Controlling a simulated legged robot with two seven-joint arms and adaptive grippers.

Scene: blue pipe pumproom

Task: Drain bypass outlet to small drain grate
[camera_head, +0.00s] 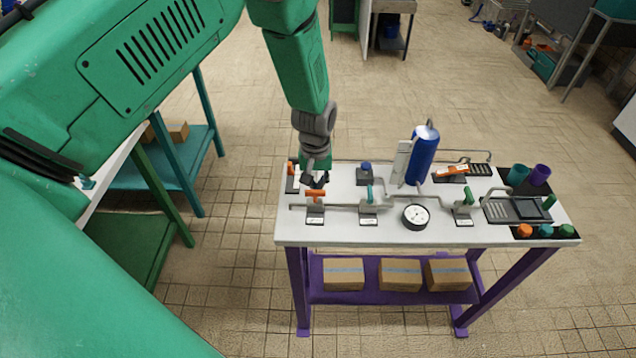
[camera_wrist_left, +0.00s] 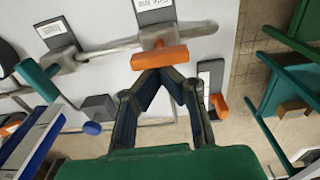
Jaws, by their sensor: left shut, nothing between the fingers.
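My left gripper (camera_head: 316,184) is over the left end of the white bench (camera_head: 335,236). Its fingertips (camera_wrist_left: 160,74) are together and empty, beside the orange handle (camera_wrist_left: 160,57) on the front pipe; whether they touch it is unclear. That handle also shows in the head view (camera_head: 315,196). A teal handle (camera_head: 370,193) and a green handle (camera_head: 468,196) follow along the front pipe to the right. A small dark grate (camera_head: 480,169) is at the bench's back right, and a larger grated tray (camera_head: 500,211) is at its right. The labels are too small to read surely. My right gripper is not in view.
A blue cylinder (camera_head: 422,155) stands upright mid-bench, behind a round gauge (camera_head: 415,216). A blue knob (camera_head: 366,167) and two more orange handles (camera_head: 452,170) (camera_head: 291,172) are at the back. Coloured cups (camera_head: 541,174) sit right. Open floor lies behind the bench.

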